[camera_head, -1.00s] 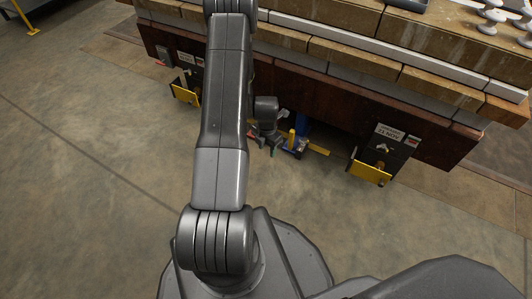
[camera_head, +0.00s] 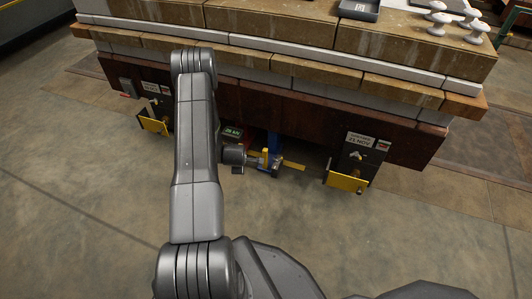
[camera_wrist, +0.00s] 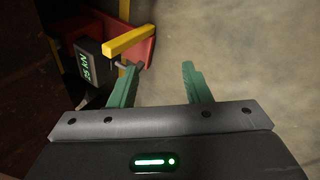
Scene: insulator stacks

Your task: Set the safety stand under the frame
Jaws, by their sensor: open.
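The frame (camera_head: 300,117) is a long dark red-brown beam under stacked tan slabs, with a shadowed gap below it. Low at its middle stand a blue post (camera_head: 273,143) and yellow parts, with a yellow bar (camera_head: 293,165) sticking out to the right. I cannot tell surely which part is the safety stand. My gripper (camera_head: 275,166) is low in front of these parts, partly covering them. In the wrist view its green fingers (camera_wrist: 160,84) are apart with bare floor between them. A yellow bar (camera_wrist: 130,40) and a red body (camera_wrist: 138,48) lie beyond the left finger.
A box with a green kN readout (camera_head: 232,131) sits at the beam, left of the blue post. Dark tagged panels with yellow plates stand at left (camera_head: 153,123) and right (camera_head: 347,182). The floor in front is clear.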

